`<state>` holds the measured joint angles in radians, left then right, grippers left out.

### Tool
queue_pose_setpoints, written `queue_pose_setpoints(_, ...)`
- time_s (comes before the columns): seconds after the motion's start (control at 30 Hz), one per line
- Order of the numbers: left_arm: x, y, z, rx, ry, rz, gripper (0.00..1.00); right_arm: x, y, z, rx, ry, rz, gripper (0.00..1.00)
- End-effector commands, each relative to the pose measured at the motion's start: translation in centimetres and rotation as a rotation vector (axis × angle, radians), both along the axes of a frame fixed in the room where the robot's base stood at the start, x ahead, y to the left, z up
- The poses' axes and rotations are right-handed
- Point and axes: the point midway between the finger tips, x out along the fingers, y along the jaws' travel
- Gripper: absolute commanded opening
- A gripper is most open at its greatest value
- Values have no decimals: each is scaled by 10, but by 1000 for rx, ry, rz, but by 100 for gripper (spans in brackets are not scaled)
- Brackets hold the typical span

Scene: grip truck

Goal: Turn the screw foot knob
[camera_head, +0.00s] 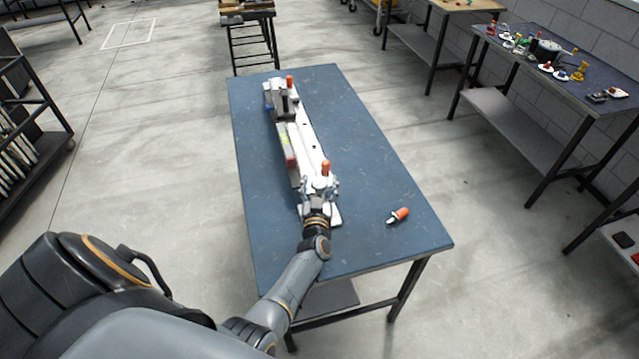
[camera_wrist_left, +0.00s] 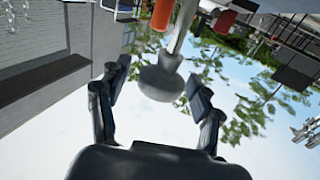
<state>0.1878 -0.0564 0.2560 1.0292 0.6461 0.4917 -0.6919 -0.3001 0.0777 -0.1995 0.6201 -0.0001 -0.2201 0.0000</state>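A grey rounded knob (camera_wrist_left: 160,82) on a pale rod shows in the left wrist view. My left gripper (camera_wrist_left: 158,84) has its two fingers on either side of this knob. The fingers are apart, with a gap on the left and the right finger very close to the knob; I cannot tell if it touches. In the head view my left gripper (camera_head: 318,187) is at the near end of a long white and grey device (camera_head: 307,148) lying on the table. An orange handle (camera_head: 326,167) stands beside the gripper. The knob is hard to make out there. My right gripper is not in view.
A loose orange-handled part (camera_head: 400,214) lies on the blue table (camera_head: 370,180), right of the gripper. The table's right side is otherwise clear. Another orange tip (camera_head: 289,81) is at the device's far end. A side bench (camera_head: 560,85) with several small objects stands at right.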

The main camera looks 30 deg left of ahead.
Motion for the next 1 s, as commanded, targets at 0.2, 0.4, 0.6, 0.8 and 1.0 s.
queue_pose_setpoints(0.2, -1, -1, -1, -1, 1, 0, 65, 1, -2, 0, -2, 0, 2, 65)
queue_pose_setpoints(0.4, -22, -13, -2, -2, 3, 0, 65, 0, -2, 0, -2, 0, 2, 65)
queue_pose_setpoints(0.6, -51, -30, -1, -1, 2, 0, 65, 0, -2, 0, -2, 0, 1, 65)
queue_pose_setpoints(0.8, -64, -38, 0, -1, 1, 0, 65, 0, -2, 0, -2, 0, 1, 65)
queue_pose_setpoints(1.0, -65, -38, 0, 0, 0, 0, 65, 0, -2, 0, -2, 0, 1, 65)
